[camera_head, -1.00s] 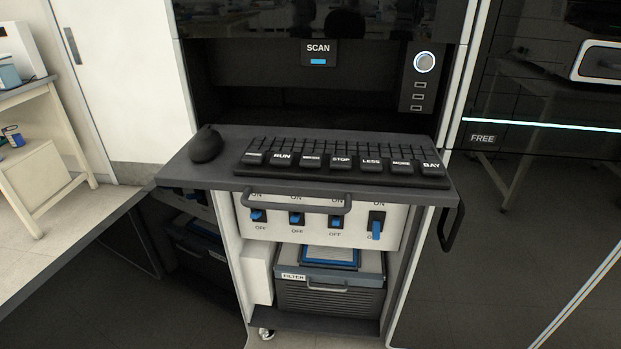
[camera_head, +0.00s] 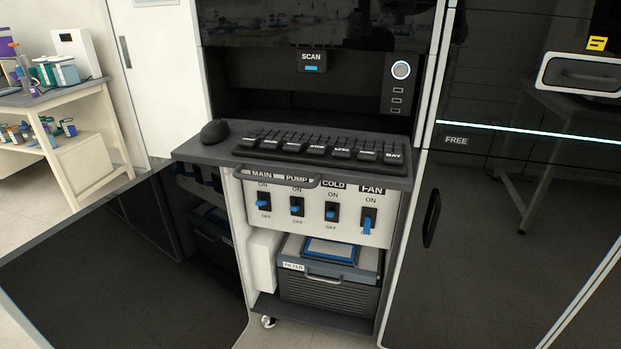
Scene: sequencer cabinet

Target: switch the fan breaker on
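The fan breaker (camera_head: 368,221) is the rightmost switch on the white breaker panel (camera_head: 349,237), under the label FAN. Its blue lever hangs low, at the OFF end. The main breaker (camera_head: 263,199), pump breaker (camera_head: 297,206) and cold breaker (camera_head: 331,212) stand in a row to its left. Their blue levers look shorter, and I cannot tell their positions surely. The panel sits below the keyboard shelf (camera_head: 200,152), whose front handle (camera_head: 275,178) covers a little of the panel's top edge. Neither of my grippers is in view.
A black keyboard (camera_head: 320,150) and mouse (camera_head: 214,132) lie on the shelf, which juts out above the panel. A filter box (camera_head: 328,292) stands below it. An open dark door (camera_head: 90,245) spreads to the left. A dark door handle (camera_head: 432,218) is at the right.

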